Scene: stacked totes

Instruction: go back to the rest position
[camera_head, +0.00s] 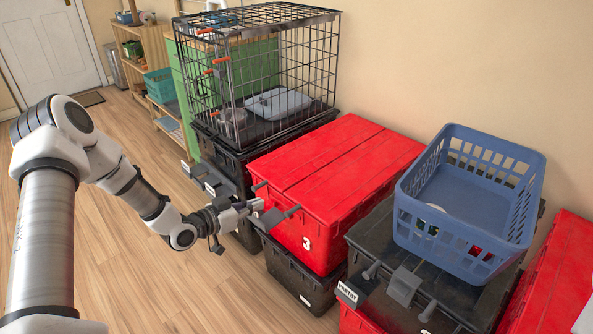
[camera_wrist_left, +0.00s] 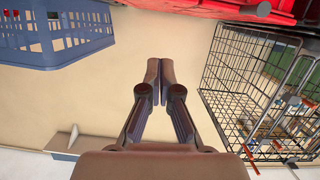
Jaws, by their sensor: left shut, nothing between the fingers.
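My left gripper (camera_head: 258,204) is at the front left corner of the red tote (camera_head: 335,165) in the head view; whether it touches the tote cannot be told. In the left wrist view its fingers (camera_wrist_left: 154,82) are closed together with nothing between them. My left arm reaches in from the left over the floor. My right gripper is not in view.
The red tote sits on a black tote (camera_head: 300,285). A wire cage (camera_head: 258,70) stands on black totes behind it. A blue basket (camera_head: 470,195) rests on a dark tote (camera_head: 375,245) at right. Open wood floor (camera_head: 150,270) lies at left.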

